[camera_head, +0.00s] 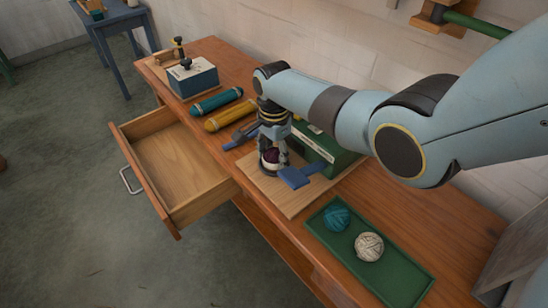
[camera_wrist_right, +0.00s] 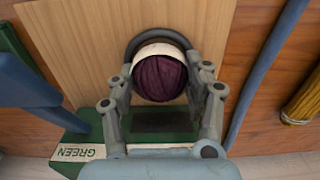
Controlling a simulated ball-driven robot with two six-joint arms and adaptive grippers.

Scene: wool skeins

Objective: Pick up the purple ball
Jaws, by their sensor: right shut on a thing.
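The purple ball (camera_head: 271,156) is on the wooden board (camera_head: 290,199) on the workbench, under my right gripper (camera_head: 273,160). In the wrist view the purple ball (camera_wrist_right: 160,79) sits between the two fingers of the right gripper (camera_wrist_right: 162,84), one on each side. A pale band and a dark grey ring curve around its far side. The gripper is shut on the ball. In the head view the fingers partly hide the ball, and I cannot tell whether it is clear of the board. My left gripper is not in view.
A green box (camera_head: 325,150), labelled GREEN in the wrist view, stands close behind the gripper. A blue piece (camera_head: 297,177) lies just right of it. A green tray (camera_head: 408,285) holds a teal ball (camera_head: 336,219) and a cream ball (camera_head: 369,246). An open drawer (camera_head: 150,187) juts out left.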

